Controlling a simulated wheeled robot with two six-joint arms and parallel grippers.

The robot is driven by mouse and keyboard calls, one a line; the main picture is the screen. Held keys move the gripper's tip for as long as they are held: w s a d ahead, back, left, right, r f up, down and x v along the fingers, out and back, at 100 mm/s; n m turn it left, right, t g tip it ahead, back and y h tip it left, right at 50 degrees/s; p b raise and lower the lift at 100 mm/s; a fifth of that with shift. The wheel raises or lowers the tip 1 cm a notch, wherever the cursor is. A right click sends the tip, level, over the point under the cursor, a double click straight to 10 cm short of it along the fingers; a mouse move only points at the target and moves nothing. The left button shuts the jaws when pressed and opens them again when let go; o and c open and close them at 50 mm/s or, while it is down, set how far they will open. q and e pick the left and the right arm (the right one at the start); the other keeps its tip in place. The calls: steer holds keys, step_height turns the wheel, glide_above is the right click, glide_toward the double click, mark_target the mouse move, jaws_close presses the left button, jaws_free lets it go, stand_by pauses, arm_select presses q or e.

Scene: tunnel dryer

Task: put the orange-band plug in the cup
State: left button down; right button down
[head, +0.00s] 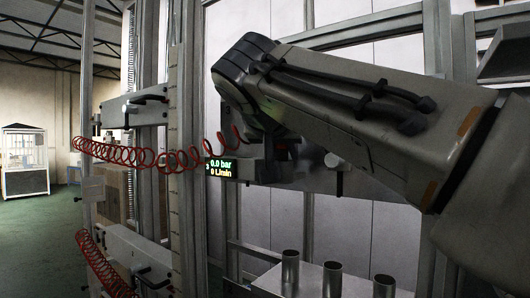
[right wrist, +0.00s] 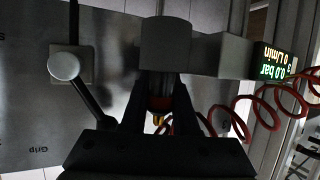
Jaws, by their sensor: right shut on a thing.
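My right gripper (head: 268,168) is at the upright panel in the head view. In the right wrist view its dark fingers (right wrist: 160,110) are shut on a small plug (right wrist: 158,119). The plug shows a red part and an orange-yellow part; the fingers hide the rest. It sits just below a grey cylindrical fitting (right wrist: 166,42); I cannot tell whether it is in the fitting. Metal cups stand at the bottom of the head view: a left one (head: 290,271), a middle one (head: 332,281) and a right one (head: 384,287). My left gripper is not in view.
A display (head: 222,168) reads 0.0 bar and 0 L/min. A red coiled hose (head: 120,152) runs across to the panel near my right gripper. A lever with a round knob (right wrist: 64,66) sticks out beside the fitting. Metal posts (head: 178,215) stand at left.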

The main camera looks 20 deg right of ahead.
steer(key=shift+f, duration=0.2)
steer(key=c, duration=0.7)
jaws_free()
